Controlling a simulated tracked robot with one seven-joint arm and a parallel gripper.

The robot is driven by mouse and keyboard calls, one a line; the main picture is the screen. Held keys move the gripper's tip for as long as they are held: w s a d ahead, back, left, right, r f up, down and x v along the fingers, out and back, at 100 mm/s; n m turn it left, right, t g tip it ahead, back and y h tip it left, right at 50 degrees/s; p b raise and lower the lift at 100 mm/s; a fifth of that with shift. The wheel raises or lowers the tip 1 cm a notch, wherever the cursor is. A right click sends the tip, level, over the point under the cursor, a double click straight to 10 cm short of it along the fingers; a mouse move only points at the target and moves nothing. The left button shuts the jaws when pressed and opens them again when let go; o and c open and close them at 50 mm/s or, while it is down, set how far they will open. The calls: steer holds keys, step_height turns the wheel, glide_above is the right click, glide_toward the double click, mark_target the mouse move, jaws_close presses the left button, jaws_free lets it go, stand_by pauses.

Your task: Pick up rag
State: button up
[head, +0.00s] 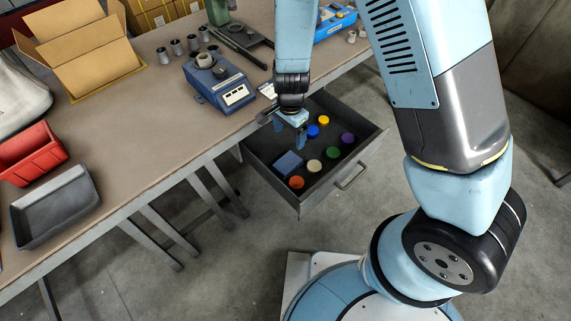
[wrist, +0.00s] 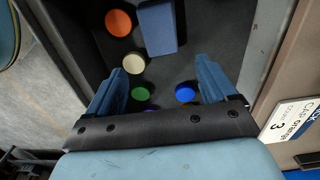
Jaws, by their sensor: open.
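The rag looks like a flat-sided blue-grey rectangle (head: 288,163) lying on the floor of the open drawer (head: 314,199), near its left front part. In the wrist view the rag (wrist: 158,27) lies at the top centre, beyond my fingertips. My gripper (head: 289,134) is over the drawer, toward its back left, pointing down. Its blue fingers are spread apart in the wrist view (wrist: 160,70), with nothing between the tips. The gripper is apart from the rag.
Several coloured caps lie in the drawer; the orange cap (head: 296,182) and cream cap (head: 314,166) are close to the rag. The drawer walls and the workbench (head: 135,130) edge border this space. A blue scale-like device (head: 219,84) stands on the bench.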

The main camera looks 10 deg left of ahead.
glide_above(287, 162)
steer(key=f, duration=0.8)
steer(key=shift+w+d, duration=0.15)
steer(key=shift+d, duration=0.1)
steer(key=shift+s+a+f, duration=0.1)
steer(key=shift+a+f, duration=0.05)
steer(key=shift+f, duration=1.45)
steer(key=shift+s+a+f, duration=0.1)
steer(key=shift+f, duration=1.45)
steer(key=c, duration=0.8)
steer(key=shift+r, duration=0.15)
